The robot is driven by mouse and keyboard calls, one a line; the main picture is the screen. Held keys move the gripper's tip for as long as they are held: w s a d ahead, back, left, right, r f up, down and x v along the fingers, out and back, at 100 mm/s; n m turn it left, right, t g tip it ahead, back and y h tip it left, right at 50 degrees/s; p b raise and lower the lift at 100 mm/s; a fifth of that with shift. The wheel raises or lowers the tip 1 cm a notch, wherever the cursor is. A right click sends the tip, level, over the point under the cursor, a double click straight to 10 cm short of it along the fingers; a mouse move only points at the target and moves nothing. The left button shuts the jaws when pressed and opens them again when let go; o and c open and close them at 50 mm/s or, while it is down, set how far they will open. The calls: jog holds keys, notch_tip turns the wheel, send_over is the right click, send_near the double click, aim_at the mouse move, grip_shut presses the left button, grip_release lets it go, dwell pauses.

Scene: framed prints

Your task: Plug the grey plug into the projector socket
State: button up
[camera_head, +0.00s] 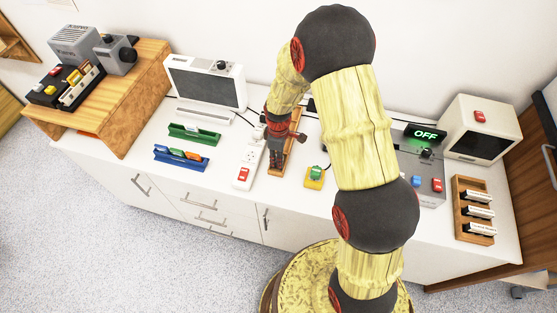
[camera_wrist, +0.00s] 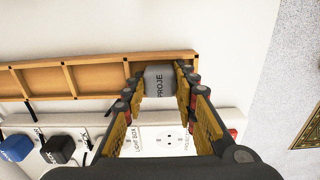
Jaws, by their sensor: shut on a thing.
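The grey plug (camera_wrist: 159,84) shows in the wrist view with the letters "PROJE" on it. My gripper (camera_wrist: 160,90) is shut on it, with one finger on each side. The plug overlaps the right end of a wooden compartment tray (camera_wrist: 75,60); I cannot tell whether it still touches the tray. A white power strip (camera_wrist: 150,146) lies below it in the wrist view, with a round two-hole socket (camera_wrist: 168,142) empty between the fingers. In the head view my gripper (camera_head: 277,165) hangs over the tray (camera_head: 293,150); the plug is hidden there.
A blue plug (camera_wrist: 15,147) and a black plug (camera_wrist: 58,149) sit at the strip's left in the wrist view. In the head view the strip (camera_head: 249,166) is left of my gripper. A yellow block with a green top (camera_head: 315,177) stands to the right.

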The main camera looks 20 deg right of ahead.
jog(key=shift+r, duration=0.45)
notch_tip(320, 180, up, 2)
jog(key=shift+w+r+p, duration=0.1)
jog(key=shift+p, duration=0.5)
jog(key=s+d+r+p, duration=0.1)
jog(key=s+r+p, duration=0.2)
jog(key=s+r, duration=0.7)
jog(key=shift+s, duration=2.1)
jog(key=shift+s+p, duration=0.1)
jog(key=shift+p, duration=0.2)
